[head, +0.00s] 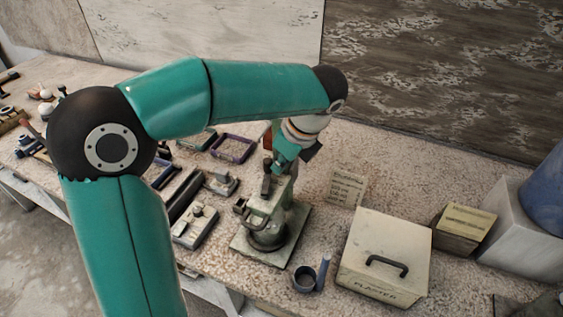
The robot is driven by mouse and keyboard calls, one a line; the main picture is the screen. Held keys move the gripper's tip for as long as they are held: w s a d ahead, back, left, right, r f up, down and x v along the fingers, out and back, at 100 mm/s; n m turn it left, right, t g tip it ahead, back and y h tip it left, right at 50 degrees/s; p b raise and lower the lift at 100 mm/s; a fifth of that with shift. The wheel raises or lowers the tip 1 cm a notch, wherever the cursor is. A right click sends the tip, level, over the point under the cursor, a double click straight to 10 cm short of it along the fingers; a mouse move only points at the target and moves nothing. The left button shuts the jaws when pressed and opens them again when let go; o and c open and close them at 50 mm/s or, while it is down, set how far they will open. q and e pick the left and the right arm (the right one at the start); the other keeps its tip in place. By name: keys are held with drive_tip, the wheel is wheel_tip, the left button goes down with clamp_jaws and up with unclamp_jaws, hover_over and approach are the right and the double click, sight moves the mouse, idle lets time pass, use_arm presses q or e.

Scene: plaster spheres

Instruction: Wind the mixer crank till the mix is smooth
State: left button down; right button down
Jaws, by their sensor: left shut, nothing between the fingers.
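The mixer (297,218) stands on a square greenish base plate (284,252) on the speckled bench, with a round bowl (265,236) low at its front. My left arm arches in from the left, and its gripper (267,182) points down at the top of the mixer. The left gripper is shut with nothing held; its fingers are small and dark, and I cannot tell whether they touch the mixer. I cannot make out the crank clearly; the gripper and wrist cover part of the mixer's top. The mix inside the bowl cannot be seen. My right gripper is out of view.
A cream box labelled plaster (385,262) with a dark handle stands right of the mixer. A small dark cup (304,279) sits in front. A printed card (346,186) stands behind. A small box (463,228) and a blue container (546,192) are at right. Moulds and tools fill the left.

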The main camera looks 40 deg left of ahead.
use_arm(q)
drive_tip(key=w+d+r+p, duration=0.1)
drive_tip(key=d+r, duration=0.6)
drive_tip(key=r, duration=0.2)
drive_tip(key=shift+d, duration=0.35)
drive_tip(key=shift+r, duration=0.1)
